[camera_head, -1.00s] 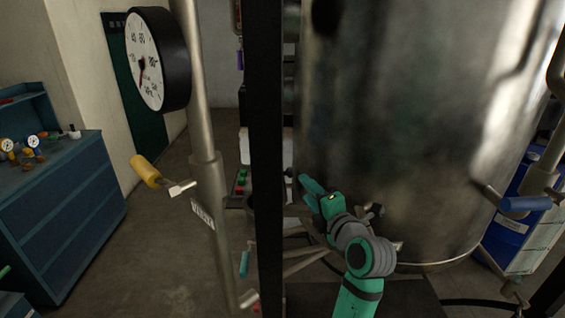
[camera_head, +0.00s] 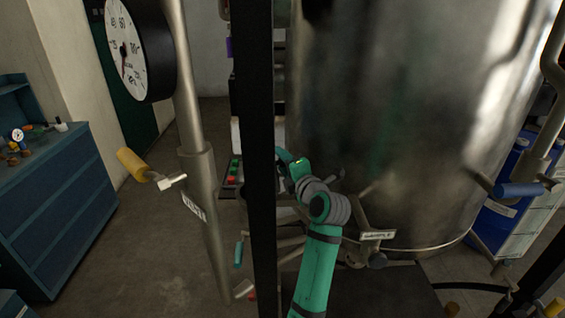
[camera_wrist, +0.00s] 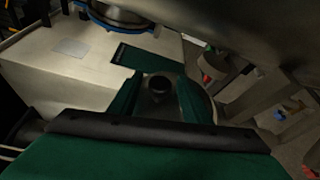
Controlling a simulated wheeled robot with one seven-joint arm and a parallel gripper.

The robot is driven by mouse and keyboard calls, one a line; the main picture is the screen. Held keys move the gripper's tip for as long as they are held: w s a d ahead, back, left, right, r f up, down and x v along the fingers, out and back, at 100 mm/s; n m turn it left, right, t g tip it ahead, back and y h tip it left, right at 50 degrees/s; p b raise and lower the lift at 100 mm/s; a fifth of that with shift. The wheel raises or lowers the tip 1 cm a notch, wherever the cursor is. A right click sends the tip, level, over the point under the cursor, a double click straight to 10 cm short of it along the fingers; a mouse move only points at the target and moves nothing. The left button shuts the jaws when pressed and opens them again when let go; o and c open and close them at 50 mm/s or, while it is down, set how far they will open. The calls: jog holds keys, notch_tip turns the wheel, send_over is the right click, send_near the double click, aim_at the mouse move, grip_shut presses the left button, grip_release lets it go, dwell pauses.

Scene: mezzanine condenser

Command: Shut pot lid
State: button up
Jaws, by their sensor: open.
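My gripper (camera_wrist: 158,98) is open in the wrist view, with its two dark green fingers apart. A small dark round cup or knob (camera_wrist: 157,84) shows between and below the fingers; I cannot tell whether it is between them in depth. A round grey vessel with a blue rim (camera_wrist: 118,17) is cut off at the top of the wrist view. I cannot tell for sure which thing is the pot or its lid. In the head view my green arm reaches forward beside the large metal tank (camera_head: 390,120), and the gripper end is partly hidden by a black post.
The black post (camera_head: 259,120) stands close by my arm. Left are a pipe with a pressure gauge (camera_head: 127,50), a yellow-handled valve (camera_head: 132,165) and a blue cabinet (camera_head: 60,205). A blue-handled valve (camera_head: 518,190) is at right. The floor at left is open.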

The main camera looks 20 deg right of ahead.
grip_shut()
jog(key=shift+w+a+n+g, duration=0.2)
jog(key=shift+a+n, duration=0.25)
jog(key=shift+a, duration=0.05)
jog(key=shift+w+a+n+g, duration=0.15)
jog(key=shift+a+n+g, duration=0.05)
jog(key=shift+a+n, duration=0.25)
jog(key=shift+w+a+f+n+g+h, duration=0.1)
jog(key=shift+w+a+n+g+h, duration=0.15)
jog(key=shift+a+n, duration=0.3)
jog(key=shift+w+a+f+n+g+h, duration=0.15)
jog(key=shift+a+n+h, duration=0.1)
jog(key=shift+a+n, duration=0.25)
jog(key=shift+r, duration=0.1)
grip_release()
jog(key=shift+s+d+m, duration=0.1)
jog(key=shift+d+m, duration=0.05)
jog(key=shift+m, duration=0.1)
